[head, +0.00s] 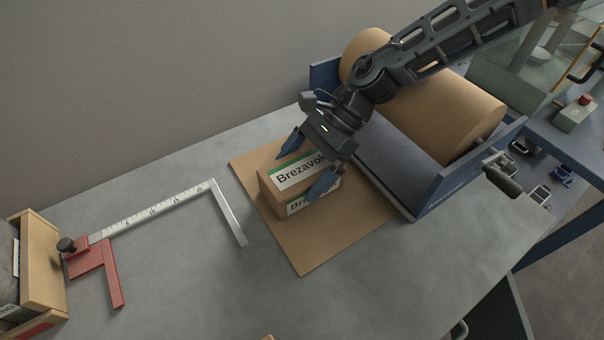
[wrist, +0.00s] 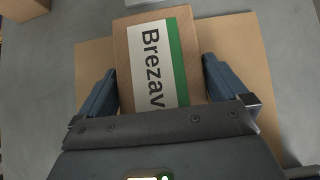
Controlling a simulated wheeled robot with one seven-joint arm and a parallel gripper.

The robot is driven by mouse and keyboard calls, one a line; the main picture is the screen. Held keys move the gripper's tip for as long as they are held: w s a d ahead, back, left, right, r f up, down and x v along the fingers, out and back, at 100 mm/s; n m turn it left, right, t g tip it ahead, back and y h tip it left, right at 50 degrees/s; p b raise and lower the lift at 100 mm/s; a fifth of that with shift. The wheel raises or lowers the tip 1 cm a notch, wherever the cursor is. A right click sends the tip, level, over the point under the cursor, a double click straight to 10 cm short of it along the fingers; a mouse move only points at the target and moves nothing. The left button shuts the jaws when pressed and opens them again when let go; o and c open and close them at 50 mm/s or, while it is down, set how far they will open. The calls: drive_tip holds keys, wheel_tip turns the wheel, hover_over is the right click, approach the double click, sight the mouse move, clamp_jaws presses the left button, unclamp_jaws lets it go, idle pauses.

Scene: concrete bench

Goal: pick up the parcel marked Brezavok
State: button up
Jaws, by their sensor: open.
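The parcel marked Brezavok (head: 280,186) is a brown cardboard box with a white label and green stripe. It sits on a flat sheet of brown cardboard (head: 305,248) on the bench. My gripper (head: 308,164) is open over the parcel, with its blue fingers on opposite sides of it. In the wrist view the parcel (wrist: 192,40) lies between the fingers of my gripper (wrist: 160,90), with a small gap showing at least on the left. The end of the label is hidden behind the gripper body.
A caliper-like ruler (head: 160,210) with a red jaw lies left on the grey bench (head: 190,270). A wooden box (head: 42,262) stands at the far left. A large brown paper roll (head: 450,105) in a blue holder (head: 432,200) stands right of the parcel.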

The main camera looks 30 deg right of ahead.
drive_tip(key=shift+c, duration=0.5)
drive_tip(key=shift+a, duration=0.1)
drive_tip(key=c, duration=0.9)
drive_tip(key=shift+r, duration=0.1)
